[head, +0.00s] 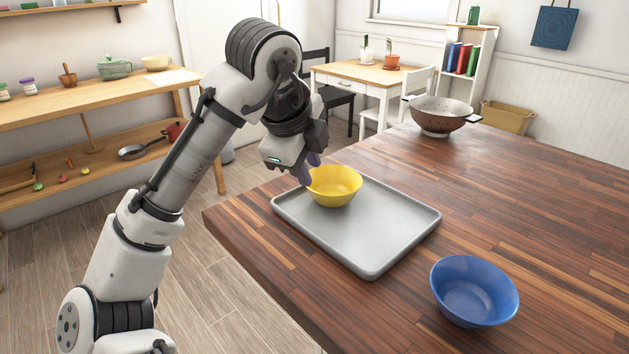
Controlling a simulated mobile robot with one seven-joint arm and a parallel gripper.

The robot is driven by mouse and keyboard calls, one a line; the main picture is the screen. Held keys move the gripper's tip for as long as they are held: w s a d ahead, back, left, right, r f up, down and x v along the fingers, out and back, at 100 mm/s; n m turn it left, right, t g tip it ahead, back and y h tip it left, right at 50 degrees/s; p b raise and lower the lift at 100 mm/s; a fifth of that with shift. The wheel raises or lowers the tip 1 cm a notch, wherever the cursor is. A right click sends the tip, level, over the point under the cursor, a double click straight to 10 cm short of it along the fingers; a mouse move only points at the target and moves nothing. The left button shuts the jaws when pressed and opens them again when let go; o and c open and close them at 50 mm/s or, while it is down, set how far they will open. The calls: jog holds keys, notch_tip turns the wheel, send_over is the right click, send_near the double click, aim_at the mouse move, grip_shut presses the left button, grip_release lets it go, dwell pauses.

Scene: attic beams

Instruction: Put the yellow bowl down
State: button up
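The yellow bowl (338,188) is upright over the far left part of the grey tray (365,236). I cannot tell whether its base touches the tray. My gripper (307,176) is at the bowl's left rim, pointing down, with its purple-grey fingers against the bowl's left side. It seems shut on the rim; one finger is partly hidden by the bowl. The tray lies on the wooden table near its left edge and is otherwise bare.
A blue bowl (474,291) stands on the table in front and to the right of the tray. A colander (441,114) stands at the table's far end. The wooden tabletop (530,190) right of the tray is mostly clear.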

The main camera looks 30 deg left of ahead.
jog(key=shift+v, duration=1.65)
